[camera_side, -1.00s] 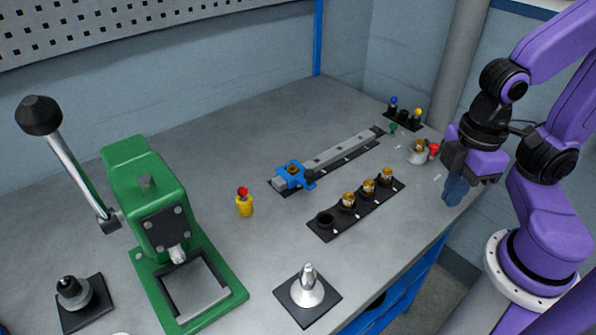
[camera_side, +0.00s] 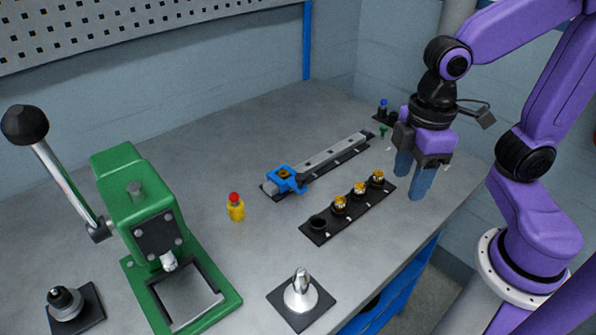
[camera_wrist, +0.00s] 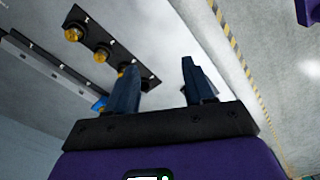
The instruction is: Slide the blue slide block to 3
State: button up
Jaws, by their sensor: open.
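The blue slide block (camera_side: 285,178) sits at the near left end of a grey rail (camera_side: 325,155) in the side view. A blue part (camera_wrist: 100,104), apparently the block, shows partly behind the left finger.
A black tray (camera_side: 331,226) with several sockets, some holding gold-topped parts, lies between the rail and the bench's front edge. A green press (camera_side: 140,205), a yellow-red button (camera_side: 236,207) and a silver cone (camera_side: 300,291) stand left and front. Small knobs (camera_side: 383,107) are behind my gripper.

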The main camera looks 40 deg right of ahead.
jog(key=w+a+r+m, duration=0.1)
jog(key=w+a+r, duration=0.1)
jog(key=w, duration=0.4)
jog(key=w+a+r+m, duration=0.1)
jog(key=w+a+r, duration=0.15)
jog(key=w, duration=0.45)
send_near(300, 176)
jog(key=shift+m, duration=0.4)
notch_tip(300, 176, down, 9)
jog(key=shift+r, duration=0.2)
